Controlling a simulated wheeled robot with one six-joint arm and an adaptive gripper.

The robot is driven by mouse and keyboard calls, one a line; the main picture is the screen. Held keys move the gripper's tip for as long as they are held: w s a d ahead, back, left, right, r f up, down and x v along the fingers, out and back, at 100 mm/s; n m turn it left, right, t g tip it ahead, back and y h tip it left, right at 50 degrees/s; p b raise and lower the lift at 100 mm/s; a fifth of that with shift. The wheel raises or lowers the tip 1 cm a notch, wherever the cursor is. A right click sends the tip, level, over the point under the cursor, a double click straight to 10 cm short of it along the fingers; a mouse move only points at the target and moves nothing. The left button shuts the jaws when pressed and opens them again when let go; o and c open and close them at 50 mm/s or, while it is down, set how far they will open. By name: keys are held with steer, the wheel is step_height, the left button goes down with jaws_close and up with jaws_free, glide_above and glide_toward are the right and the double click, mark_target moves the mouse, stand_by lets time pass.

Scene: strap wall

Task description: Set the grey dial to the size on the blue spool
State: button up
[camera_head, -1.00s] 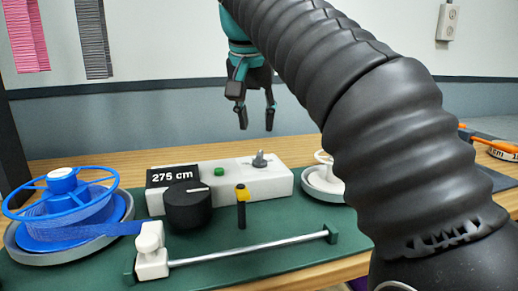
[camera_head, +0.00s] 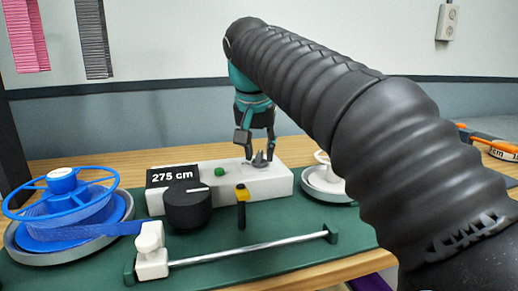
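The grey dial (camera_head: 260,163) sits on top of the white box (camera_head: 232,187), near its right end, with its pointer partly hidden by my fingers. My gripper (camera_head: 259,153) points down over it, its fingers apart and on either side of the dial. I cannot tell whether they touch it. The blue spool (camera_head: 62,207) lies on a grey round base at the left, with blue strap running off it to the right. I cannot read a size on the spool. A black display (camera_head: 172,176) on the box reads 275 cm.
A black knob (camera_head: 187,206) stands in front of the box, and a green button (camera_head: 219,172) is on top. A yellow-topped black post (camera_head: 241,207), a metal rod (camera_head: 250,248) with a white slider (camera_head: 151,250), and a white spool (camera_head: 324,180) are nearby on the green mat.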

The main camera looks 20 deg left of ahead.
jaws_close()
steer(key=shift+n, duration=0.3)
steer(key=n, duration=0.2)
steer(key=n+y, duration=0.1)
steer(key=shift+d+n+g+y, duration=0.15)
steer(key=shift+n+g+y, duration=0.15)
steer(key=shift+n, duration=0.1)
steer(key=n+y, duration=0.1)
steer(key=n, duration=0.2)
steer(key=shift+w+n+g, duration=0.1)
steer(key=shift+n+g, duration=0.2)
steer(key=shift+g, duration=0.1)
steer(key=n+g+y, duration=0.1)
steer(key=n, duration=0.3)
steer(key=shift+w+n, duration=0.1)
steer(key=shift+n, duration=0.2)
steer(key=shift+w+n+g+y, duration=0.15)
steer(key=shift+n+g, duration=0.4)
steer(key=shift+n, duration=0.6)
steer(key=shift+s+n+g+y, duration=0.15)
steer(key=shift+n+g, duration=0.4)
steer(key=shift+n, duration=0.6)
